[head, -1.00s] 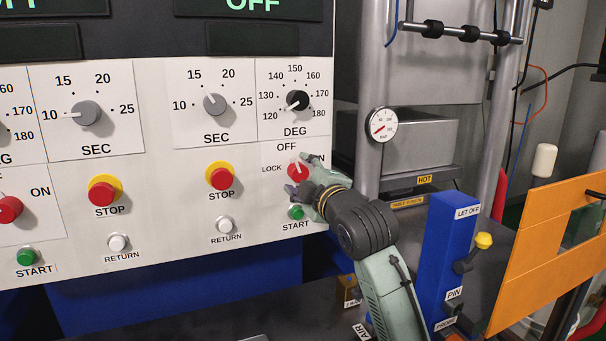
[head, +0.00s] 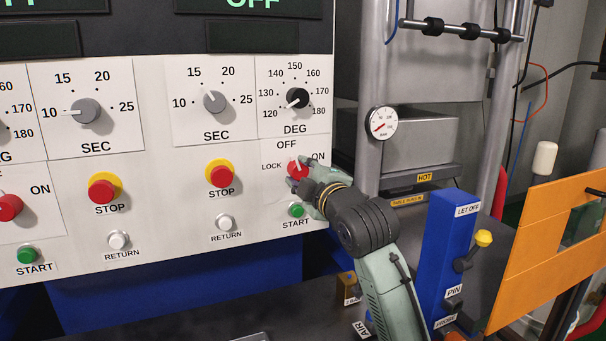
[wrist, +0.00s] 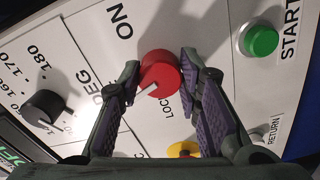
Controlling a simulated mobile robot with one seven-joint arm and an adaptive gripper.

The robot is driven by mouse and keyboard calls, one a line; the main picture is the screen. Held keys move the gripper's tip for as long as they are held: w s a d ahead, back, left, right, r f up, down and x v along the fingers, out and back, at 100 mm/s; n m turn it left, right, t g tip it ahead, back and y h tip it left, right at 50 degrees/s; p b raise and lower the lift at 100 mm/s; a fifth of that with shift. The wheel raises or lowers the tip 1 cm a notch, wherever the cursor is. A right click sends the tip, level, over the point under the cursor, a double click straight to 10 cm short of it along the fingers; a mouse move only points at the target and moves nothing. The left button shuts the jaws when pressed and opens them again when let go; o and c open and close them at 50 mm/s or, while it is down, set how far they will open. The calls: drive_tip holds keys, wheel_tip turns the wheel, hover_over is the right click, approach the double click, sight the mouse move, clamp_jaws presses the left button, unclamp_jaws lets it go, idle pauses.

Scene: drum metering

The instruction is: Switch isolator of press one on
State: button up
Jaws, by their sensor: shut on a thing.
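The red isolator knob (head: 297,168) sits on the right part of the white panel, with OFF above it, LOCK to its left and ON to its upper right. My gripper (head: 299,173) is shut on this knob. In the wrist view the red knob (wrist: 161,70) is between the two fingers of my gripper (wrist: 160,78). Its white pointer line aims down-left there, away from ON; in the head view it points up, roughly toward OFF. The OFF label is hidden in the wrist view.
A green START button (head: 296,210) lies just below my gripper, and a black DEG dial (head: 297,98) above. A red STOP button (head: 220,176) is to the left. A second red knob (head: 8,208) is at far left. A blue LET OFF post (head: 449,250) stands right of my arm.

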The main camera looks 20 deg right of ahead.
drive_tip(key=shift+m, duration=0.3)
drive_tip(key=m, duration=0.3)
drive_tip(key=shift+a+m+b, duration=0.1)
drive_tip(key=shift+m+b, duration=0.2)
drive_tip(key=shift+m, duration=0.1)
drive_tip(key=m, duration=0.4)
drive_tip(key=shift+m, duration=0.3)
drive_tip(key=m+p, duration=0.1)
drive_tip(key=m, duration=0.3)
drive_tip(key=shift+f, duration=0.1)
drive_tip(key=m, duration=0.4)
drive_tip(key=shift+m, duration=0.3)
drive_tip(key=o, duration=1.1)
drive_tip(key=shift+o, duration=0.2)
